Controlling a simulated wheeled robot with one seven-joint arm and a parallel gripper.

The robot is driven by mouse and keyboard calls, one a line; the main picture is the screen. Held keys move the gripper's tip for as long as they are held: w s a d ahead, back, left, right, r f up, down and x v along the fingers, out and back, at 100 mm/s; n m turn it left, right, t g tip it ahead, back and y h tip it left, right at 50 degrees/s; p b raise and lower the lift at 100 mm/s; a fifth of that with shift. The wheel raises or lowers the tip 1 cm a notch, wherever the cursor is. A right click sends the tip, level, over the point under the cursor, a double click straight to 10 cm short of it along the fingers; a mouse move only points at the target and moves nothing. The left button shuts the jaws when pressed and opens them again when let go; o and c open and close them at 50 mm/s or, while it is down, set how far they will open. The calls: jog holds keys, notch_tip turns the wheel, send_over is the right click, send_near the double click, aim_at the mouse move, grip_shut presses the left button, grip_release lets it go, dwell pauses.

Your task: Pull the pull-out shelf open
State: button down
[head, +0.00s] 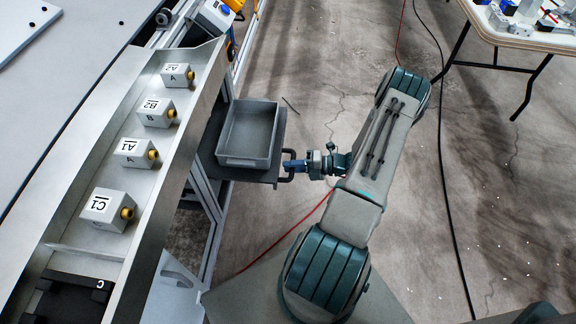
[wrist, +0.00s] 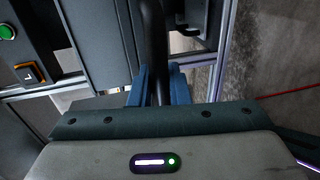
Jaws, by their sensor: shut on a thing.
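The pull-out shelf (head: 238,174) is a dark grey board that sticks out to the right from under the metal bench. A grey open bin (head: 233,161) stands on it and looks empty. The dark bar handle (head: 288,179) sits at the shelf's right front corner. My gripper (head: 291,165) is shut on this handle, coming from the right. In the wrist view, the black handle bar (wrist: 153,40) runs between the blue fingers of my gripper (wrist: 158,85). The fingertips are partly hidden by the handle and the gripper body.
A metal channel (head: 62,232) with several labelled white boxes runs along the bench at left. A bench leg frame stands beside the shelf. A red cable (head: 283,235) and a black cable (head: 446,150) lie on the floor. A table (head: 530,40) stands at top right.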

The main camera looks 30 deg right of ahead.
jog(key=c, duration=1.4)
grip_release()
jog(key=p+v, duration=0.1)
jog(key=v, duration=1.2)
jog(key=shift+s+d+p, duration=0.25)
jog(key=shift+d+p, duration=0.05)
jog(key=shift+r, duration=0.1)
